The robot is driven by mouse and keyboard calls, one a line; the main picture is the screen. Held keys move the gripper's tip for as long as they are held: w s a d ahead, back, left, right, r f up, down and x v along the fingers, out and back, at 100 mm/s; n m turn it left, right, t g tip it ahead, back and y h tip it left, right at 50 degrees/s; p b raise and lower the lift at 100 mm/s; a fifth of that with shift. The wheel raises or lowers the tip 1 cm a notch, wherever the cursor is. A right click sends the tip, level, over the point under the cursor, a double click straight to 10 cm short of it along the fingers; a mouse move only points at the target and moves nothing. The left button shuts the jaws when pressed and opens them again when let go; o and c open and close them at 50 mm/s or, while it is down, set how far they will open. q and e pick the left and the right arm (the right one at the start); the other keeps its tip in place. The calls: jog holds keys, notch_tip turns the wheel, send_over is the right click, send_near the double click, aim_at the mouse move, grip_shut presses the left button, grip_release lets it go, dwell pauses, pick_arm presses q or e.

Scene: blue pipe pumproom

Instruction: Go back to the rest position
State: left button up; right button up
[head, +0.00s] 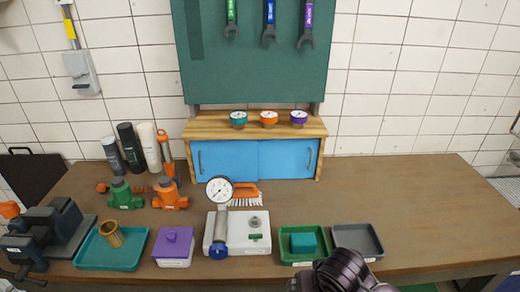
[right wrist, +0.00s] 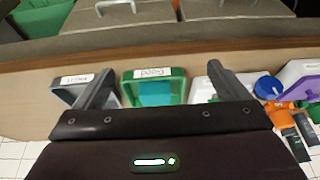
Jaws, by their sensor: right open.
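My right arm (head: 345,272) shows as a dark, rounded wrist at the bottom edge of the head view, in front of the grey tray (head: 358,240) and the green tray (head: 303,245). Its fingertips cannot be made out there. In the right wrist view my right gripper (right wrist: 160,86) has its two fingers wide apart with nothing between them. Beyond the fingers, that view shows the green tray (right wrist: 182,88) with a teal block in it and the grey tray (right wrist: 72,92).
On the wooden bench (head: 400,190) stand a gauge on a white plate (head: 262,243), a purple box (head: 173,247), a teal tray (head: 90,258) and a vise (head: 50,232). A blue-doored cabinet (head: 255,160) stands at the back. The bench's right side is clear.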

jog(key=s+a+f+g+y+b, duration=0.1)
jog(key=s+a+f+b, duration=0.15)
jog(key=f, duration=1.35)
jog(key=s+a+f+g+y+b, duration=0.1)
jog(key=s+f+g+y, duration=0.15)
jog(key=f, duration=1.45)
jog(key=s+d+f+h, duration=0.1)
jog(key=s+d+f, duration=0.2)
jog(key=s+f, duration=0.3)
jog(key=s+d+f+h+b, duration=0.1)
jog(key=s+d+f, duration=0.2)
jog(key=s+f, duration=0.4)
jog(key=s+d+f+n+h+b, duration=0.1)
jog(key=s+d+f, duration=0.2)
jog(key=s+f, duration=0.3)
jog(key=shift+s+d+f, duration=0.35)
jog(key=shift+s+d, duration=0.05)
jog(key=shift+n+h, duration=0.4)
jog(key=shift+h, duration=0.15)
jog(key=s+d, duration=0.1)
jog(key=s, duration=0.1)
jog(key=s+d+f, duration=0.1)
jog(key=s, duration=0.1)
jog(key=s+d+f, duration=0.1)
jog(key=s+d, duration=0.1)
jog(key=shift+s+d+f, duration=0.1)
jog(key=shift+s+f, duration=0.05)
jog(key=shift+f, duration=0.1)
jog(key=shift+c, duration=0.2)
